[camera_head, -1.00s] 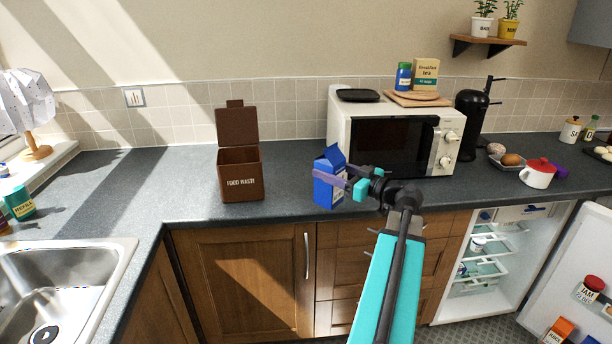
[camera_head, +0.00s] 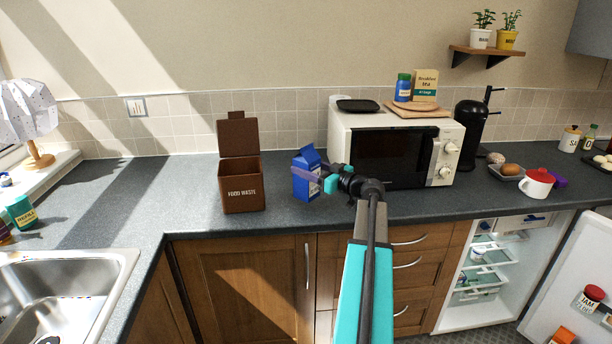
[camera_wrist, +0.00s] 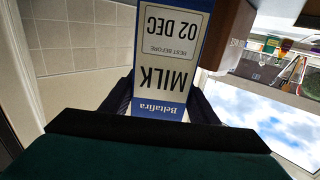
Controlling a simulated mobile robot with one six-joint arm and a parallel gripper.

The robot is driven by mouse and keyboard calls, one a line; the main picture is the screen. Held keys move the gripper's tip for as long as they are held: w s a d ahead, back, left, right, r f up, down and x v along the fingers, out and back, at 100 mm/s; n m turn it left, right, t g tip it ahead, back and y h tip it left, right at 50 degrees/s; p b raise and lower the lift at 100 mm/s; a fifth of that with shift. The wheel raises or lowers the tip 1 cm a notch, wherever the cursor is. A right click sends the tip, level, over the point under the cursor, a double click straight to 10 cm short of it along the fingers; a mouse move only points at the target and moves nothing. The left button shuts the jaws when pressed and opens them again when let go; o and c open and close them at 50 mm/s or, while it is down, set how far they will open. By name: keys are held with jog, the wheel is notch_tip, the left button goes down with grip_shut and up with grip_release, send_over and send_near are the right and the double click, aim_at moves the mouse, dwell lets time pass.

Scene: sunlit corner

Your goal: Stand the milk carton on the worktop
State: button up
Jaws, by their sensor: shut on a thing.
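The milk carton (camera_head: 305,182) is blue with a pale label and a gabled top. It is upright, at or just above the worktop (camera_head: 290,220) between the brown bin and the microwave; I cannot tell if its base touches. My gripper (camera_head: 308,178) is shut on the carton, reaching it from the right. In the wrist view the carton (camera_wrist: 168,60) fills the middle, its label upside down and reading MILK and 02 DEC, between the dark fingers (camera_wrist: 160,100).
The brown food waste bin (camera_head: 243,192) stands with its lid up, close left of the carton. The microwave (camera_head: 345,135) stands to the right. The sink (camera_head: 110,262) is at the lower left. The open fridge (camera_head: 500,285) is at the lower right. The worktop left of the bin is clear.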

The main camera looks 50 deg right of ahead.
jog(key=shift+w+d, duration=0.15)
jog(key=shift+w, duration=0.35)
jog(key=shift+f, duration=0.1)
jog(key=shift+f+p, duration=0.3)
jog(key=shift+f, duration=1.3)
jog(key=o, duration=1.6)
jog(key=shift+f, duration=0.2)
jog(key=shift+r, duration=0.1)
jog(key=shift+s, duration=0.2)
jog(key=s+d+b, duration=0.1)
jog(key=s+b, duration=0.1)
jog(key=s, duration=0.9)
jog(key=shift+s, duration=0.35)
